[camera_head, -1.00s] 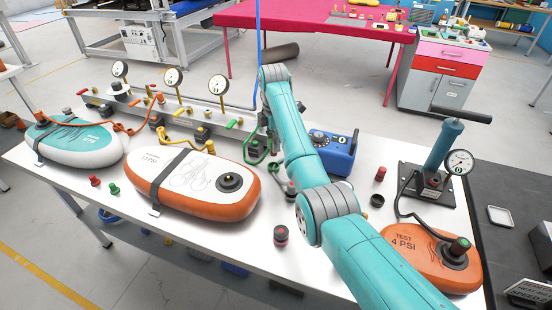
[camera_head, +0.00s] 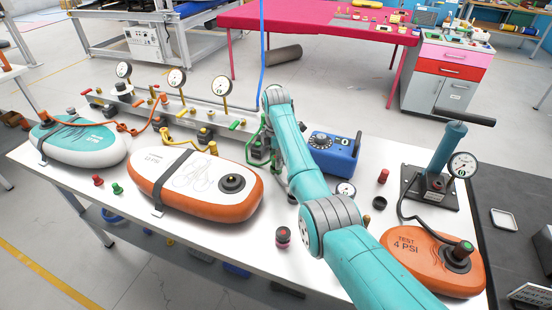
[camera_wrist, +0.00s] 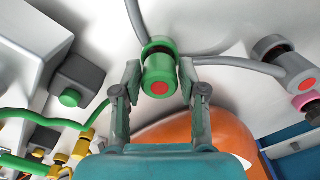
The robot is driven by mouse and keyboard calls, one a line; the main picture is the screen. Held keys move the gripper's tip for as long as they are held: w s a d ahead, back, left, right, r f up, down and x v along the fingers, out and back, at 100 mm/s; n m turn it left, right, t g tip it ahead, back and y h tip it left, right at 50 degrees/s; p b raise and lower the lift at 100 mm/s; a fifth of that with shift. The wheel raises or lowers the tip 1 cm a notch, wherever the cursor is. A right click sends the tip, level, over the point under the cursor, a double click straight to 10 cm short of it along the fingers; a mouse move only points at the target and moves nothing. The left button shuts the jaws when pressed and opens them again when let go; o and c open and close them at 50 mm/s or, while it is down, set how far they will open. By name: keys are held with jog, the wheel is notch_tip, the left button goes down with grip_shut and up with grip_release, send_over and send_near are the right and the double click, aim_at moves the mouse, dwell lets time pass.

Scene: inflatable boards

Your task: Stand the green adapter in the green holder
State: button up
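The green adapter (camera_wrist: 160,76), a green cylinder with a red end face, sits between the fingers of my gripper (camera_wrist: 160,82) in the wrist view. A dark block with a green round top (camera_wrist: 69,98), perhaps the green holder, stands left of my gripper, apart from the adapter. In the head view my arm hides most of the gripper, and the adapter cannot be made out there.
A grey rail (camera_head: 185,108) with gauges and coloured valves runs along the back. An orange board (camera_head: 195,183) lies left of my arm, and a blue box (camera_head: 333,155) stands right. A green hose (camera_wrist: 55,118) crosses the wrist view's left.

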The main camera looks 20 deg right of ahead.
jog(key=shift+o, duration=0.5)
notch_tip(320, 180, up, 12)
jog(key=shift+r, duration=0.15)
dwell(0.4)
